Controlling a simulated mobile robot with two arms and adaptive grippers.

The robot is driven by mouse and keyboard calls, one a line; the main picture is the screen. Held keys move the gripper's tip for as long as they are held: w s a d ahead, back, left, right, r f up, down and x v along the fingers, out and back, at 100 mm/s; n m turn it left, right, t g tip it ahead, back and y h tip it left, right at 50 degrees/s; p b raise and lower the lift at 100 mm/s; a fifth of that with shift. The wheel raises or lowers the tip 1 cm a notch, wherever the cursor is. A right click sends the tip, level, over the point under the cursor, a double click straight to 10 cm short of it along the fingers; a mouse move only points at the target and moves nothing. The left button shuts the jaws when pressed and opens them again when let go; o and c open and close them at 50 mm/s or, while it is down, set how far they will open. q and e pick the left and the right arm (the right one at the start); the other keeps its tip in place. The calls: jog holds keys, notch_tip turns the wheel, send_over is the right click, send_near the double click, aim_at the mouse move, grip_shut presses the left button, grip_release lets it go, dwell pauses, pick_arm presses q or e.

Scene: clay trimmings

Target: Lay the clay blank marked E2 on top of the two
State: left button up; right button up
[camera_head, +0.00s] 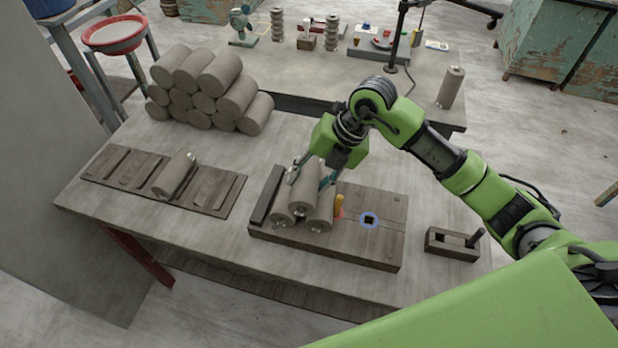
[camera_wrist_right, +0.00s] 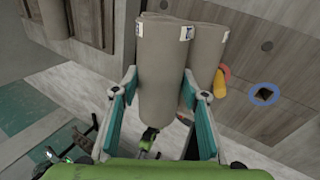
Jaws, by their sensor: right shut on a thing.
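My right gripper (camera_head: 309,178) is shut on a grey clay blank (camera_head: 303,188), a cylinder that lies along the top of two other blanks. These two, the left blank (camera_head: 280,208) and the right blank (camera_head: 321,212), lie side by side on a wooden board. In the right wrist view the held blank (camera_wrist_right: 162,75) is between the teal-padded fingers, and another blank (camera_wrist_right: 206,58) shows partly behind it at the right. Small tags show at the blanks' ends, but I cannot read them. I cannot tell whether the held blank's weight rests on the pair. My left gripper is out of view.
The wooden board (camera_head: 375,250) has a dark stop at its left, a yellow-red peg (camera_head: 339,206) and a blue-ringed square hole (camera_head: 369,220). A slotted rack (camera_head: 215,190) with one blank stands left. A blank stack (camera_head: 205,88) stands behind; a small wooden box (camera_head: 452,246) stands right.

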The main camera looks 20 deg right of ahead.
jog(key=shift+s+f+b, duration=0.25)
jog(key=shift+f+b, duration=0.15)
jog(key=shift+f, duration=0.3)
jog(key=o, duration=1.7)
jog(key=shift+w+d, duration=0.1)
jog(key=shift+w, duration=0.05)
jog(key=shift+r, duration=0.3)
jog(key=v, duration=1.1)
jog(key=shift+r, duration=0.2)
jog(key=shift+d, duration=0.1)
